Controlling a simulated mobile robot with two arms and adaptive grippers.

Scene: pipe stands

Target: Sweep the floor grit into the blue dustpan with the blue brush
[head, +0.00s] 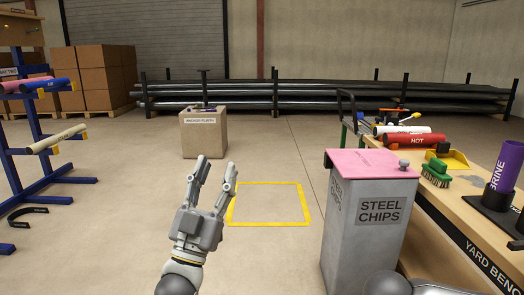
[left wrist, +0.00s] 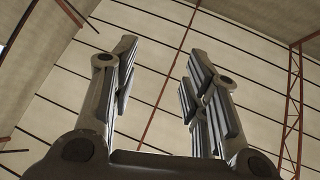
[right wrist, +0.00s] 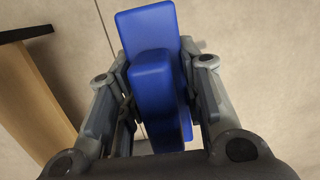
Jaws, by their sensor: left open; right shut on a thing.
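My left gripper (head: 216,165) is raised in front of me in the head view, open and empty. In the left wrist view its fingers (left wrist: 160,65) stand apart with only wall and roof behind. My right gripper (right wrist: 156,75) is shut on a smooth blue block-shaped thing that looks like the blue brush (right wrist: 155,75). Its bristles are hidden. The right gripper is out of the head view. No blue dustpan and no floor grit can be made out in any view.
A grey steel chips bin (head: 365,235) with a pink lid stands close on the right, beside the bench (head: 475,225). The bench holds a green brush (head: 436,173) and yellow dustpan (head: 452,158). A yellow floor square (head: 268,224) is empty. A box (head: 204,138) stands behind it.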

